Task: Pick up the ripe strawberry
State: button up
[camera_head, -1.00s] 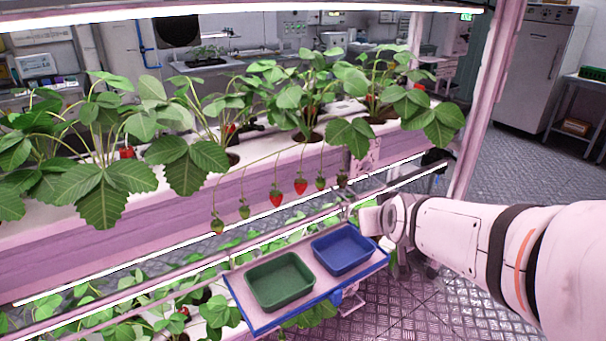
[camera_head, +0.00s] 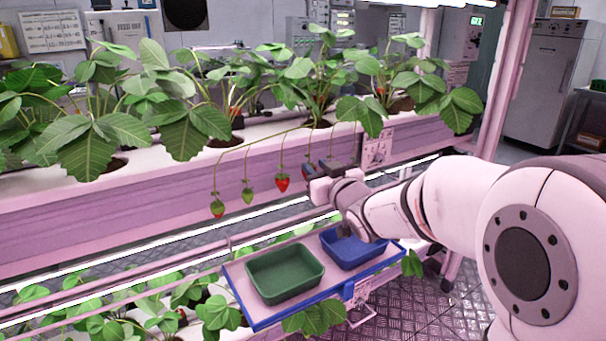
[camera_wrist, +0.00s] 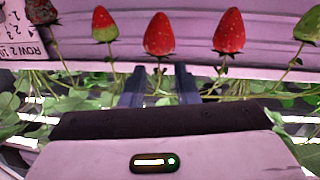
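Two red strawberries hang on thin stems in front of the upper rack. One red strawberry (camera_head: 282,184) hangs clear, left of my gripper (camera_head: 319,168). The other shows at my fingertips in the head view (camera_head: 306,172), partly hidden. In the wrist view this red strawberry (camera_wrist: 159,34) is just ahead of the gap between my two fingers (camera_wrist: 158,72), which are open and empty. The second red one (camera_wrist: 229,30) is to its right there. A half-red, half-green strawberry (camera_wrist: 104,24) and a dark fruit (camera_wrist: 42,10) are to the left, and a green one (camera_wrist: 308,25) is far right.
A green bin (camera_head: 286,272) and a blue bin (camera_head: 352,246) stand on a blue-edged tray below my gripper. The arm passes over the blue bin. Leafy plants fill the rack (camera_head: 120,220) above.

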jog(key=shift+x, duration=1.2)
grip_shut()
